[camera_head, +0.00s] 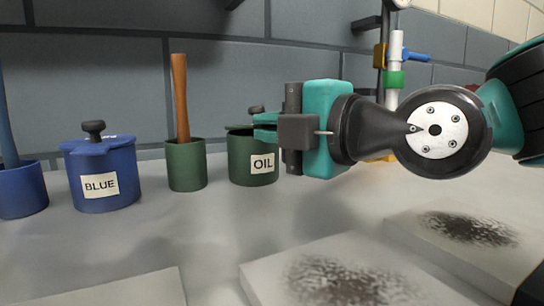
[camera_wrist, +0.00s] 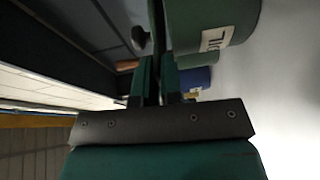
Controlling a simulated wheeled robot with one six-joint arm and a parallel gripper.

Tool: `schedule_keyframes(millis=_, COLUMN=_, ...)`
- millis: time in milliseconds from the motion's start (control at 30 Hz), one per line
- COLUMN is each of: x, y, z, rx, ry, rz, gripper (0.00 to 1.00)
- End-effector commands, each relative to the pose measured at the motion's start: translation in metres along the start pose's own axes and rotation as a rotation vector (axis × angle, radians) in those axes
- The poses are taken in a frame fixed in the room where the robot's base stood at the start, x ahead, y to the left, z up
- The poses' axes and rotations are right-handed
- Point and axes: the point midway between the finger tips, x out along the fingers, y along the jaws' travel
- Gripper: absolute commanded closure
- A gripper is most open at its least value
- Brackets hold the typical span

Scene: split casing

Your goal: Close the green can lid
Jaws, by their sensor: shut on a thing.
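The green can (camera_head: 250,160) with the white OIL label stands on the counter, and its side shows close up in the wrist view (camera_wrist: 210,22). Its green lid (camera_head: 238,127) with a dark knob (camera_head: 256,110) is at the can's top, roughly level. Whether it is fully seated, I cannot tell. My gripper (camera_head: 266,127) reaches in from the right, its fingers shut on the lid's near edge. In the wrist view my fingers (camera_wrist: 157,75) close around the lid's edge (camera_wrist: 157,22), beside the knob (camera_wrist: 140,37). The fingers hide part of the rim.
A green pot (camera_head: 187,168) with a wooden handle (camera_head: 180,98) stands close left of the can. Further left are a lidded blue can (camera_head: 104,180) labelled BLUE and a blue pot (camera_head: 22,192). Pale slabs (camera_head: 345,265) lie in front. A wall is behind.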

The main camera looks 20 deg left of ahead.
Motion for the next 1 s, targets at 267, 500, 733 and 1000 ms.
schedule_keyframes(millis=267, x=-0.0002, y=0.0035, z=-0.0003, rx=-0.033, ry=0.0, rz=0.074, gripper=1.0)
schedule_keyframes(millis=500, x=-0.0006, y=0.0057, z=-0.0001, rx=-0.036, ry=-0.001, rz=0.081, gripper=1.0)
schedule_keyframes(millis=733, x=-0.0008, y=0.0057, z=0.0002, rx=-0.036, ry=-0.002, rz=0.081, gripper=0.79)
schedule_keyframes(millis=1000, x=-0.0009, y=0.0014, z=0.0011, rx=-0.031, ry=-0.003, rz=0.07, gripper=0.69)
